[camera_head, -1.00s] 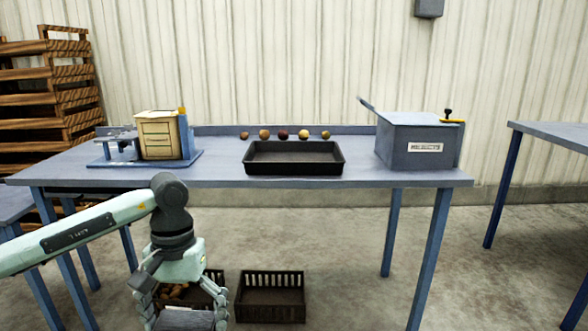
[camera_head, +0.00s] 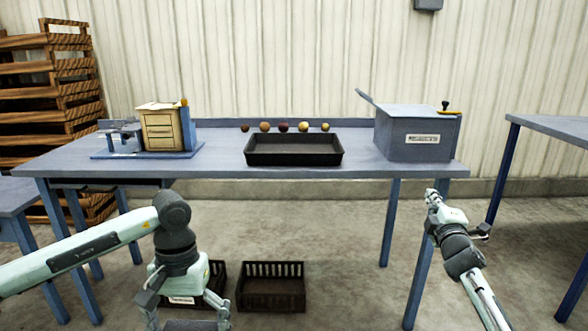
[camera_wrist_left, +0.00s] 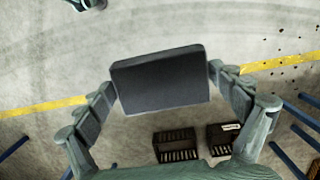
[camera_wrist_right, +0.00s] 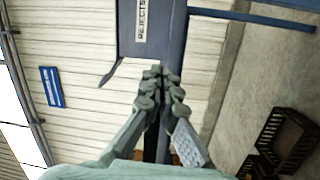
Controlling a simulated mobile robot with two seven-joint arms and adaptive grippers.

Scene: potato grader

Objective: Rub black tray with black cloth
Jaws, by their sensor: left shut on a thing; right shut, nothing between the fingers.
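The black tray (camera_head: 293,160) lies empty on the blue table, near its front edge. My left gripper (camera_head: 187,320) is low in front of the table, at the bottom of the head view. In the left wrist view it is shut on a dark, flat, block-like pad, which I take for the black cloth (camera_wrist_left: 162,82). The cloth is held above the floor, apart from the tray. My right gripper (camera_head: 433,197) is shut and empty in front of the table's right end; it also shows in the right wrist view (camera_wrist_right: 158,75).
Several potatoes (camera_head: 284,127) sit in a row behind the tray. A grey-blue rejects box (camera_head: 395,145) stands on the right of the table (camera_head: 215,170), a small drawer cabinet (camera_head: 160,130) on the left. Dark crates (camera_head: 271,296) stand on the floor below.

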